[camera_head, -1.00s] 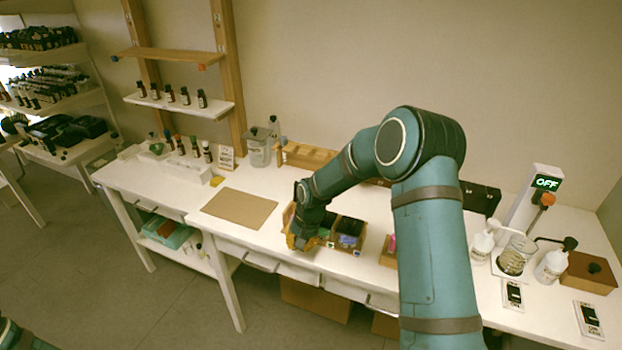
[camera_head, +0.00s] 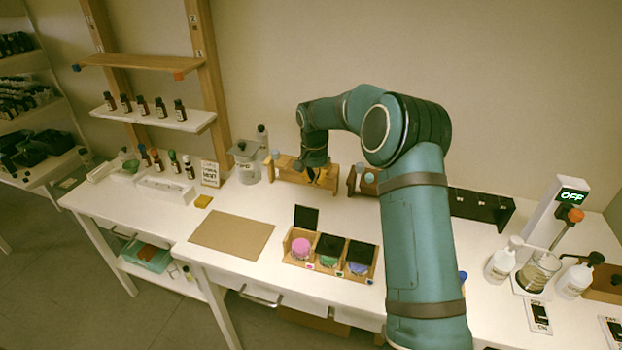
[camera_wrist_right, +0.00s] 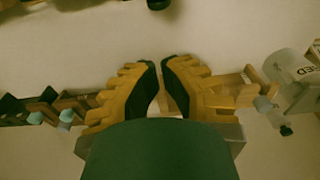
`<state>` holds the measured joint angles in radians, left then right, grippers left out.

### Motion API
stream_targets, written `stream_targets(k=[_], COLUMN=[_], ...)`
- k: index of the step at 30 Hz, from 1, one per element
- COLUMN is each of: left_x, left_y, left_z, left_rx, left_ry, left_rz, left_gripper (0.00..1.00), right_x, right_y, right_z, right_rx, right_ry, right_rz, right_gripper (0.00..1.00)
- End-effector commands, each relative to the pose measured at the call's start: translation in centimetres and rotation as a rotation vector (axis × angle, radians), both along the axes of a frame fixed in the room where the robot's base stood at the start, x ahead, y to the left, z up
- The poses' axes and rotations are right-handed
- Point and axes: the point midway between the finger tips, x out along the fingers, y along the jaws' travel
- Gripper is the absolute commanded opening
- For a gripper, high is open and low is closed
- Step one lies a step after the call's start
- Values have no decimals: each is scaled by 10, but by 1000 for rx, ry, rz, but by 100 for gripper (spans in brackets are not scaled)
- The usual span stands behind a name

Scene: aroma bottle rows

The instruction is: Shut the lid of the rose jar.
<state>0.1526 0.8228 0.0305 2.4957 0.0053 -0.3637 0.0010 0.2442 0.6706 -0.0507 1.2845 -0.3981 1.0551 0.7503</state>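The rose jar (camera_head: 301,247), with pink contents, sits in the left compartment of a small wooden tray (camera_head: 297,263) on the white bench. Its dark square lid (camera_head: 306,218) stands up behind it, open. A green jar (camera_head: 328,262) and a blue jar (camera_head: 357,268) sit beside it with dark lids raised. My right gripper (camera_head: 322,178) is above the bench behind the tray, near a wooden rack, clear of the lid. In the right wrist view its yellow fingers (camera_wrist_right: 160,68) nearly meet at the tips, with nothing held. My left gripper is out of view.
A brown mat (camera_head: 232,237) lies left of the tray. A wooden rack (camera_head: 290,171) and glass container (camera_head: 245,165) stand at the back. White bottles (camera_head: 503,262) and a beaker (camera_head: 538,270) stand right. The bench between tray and rack is clear.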

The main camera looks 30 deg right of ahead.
Motion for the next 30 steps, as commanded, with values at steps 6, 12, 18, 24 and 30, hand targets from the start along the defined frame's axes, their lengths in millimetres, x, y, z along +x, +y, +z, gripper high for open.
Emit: stream_targets(k=[6, 12, 18, 24, 30], left_x=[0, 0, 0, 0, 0], left_y=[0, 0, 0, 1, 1], left_z=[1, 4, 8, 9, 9], left_rx=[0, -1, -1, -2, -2], left_ry=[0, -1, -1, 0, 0], left_rz=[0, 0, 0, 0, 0], left_gripper=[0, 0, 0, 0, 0], right_x=[1, 2, -13, -21, -21], right_y=[-2, -3, 16, 24, 25], right_z=[-45, -81, -69, -67, -67], right_rx=[3, 2, 1, 1, 1], right_ry=[5, 3, -1, -1, -1], right_rz=[0, 0, 2, 1, 0], right_gripper=[0, 0, 0, 0, 0])
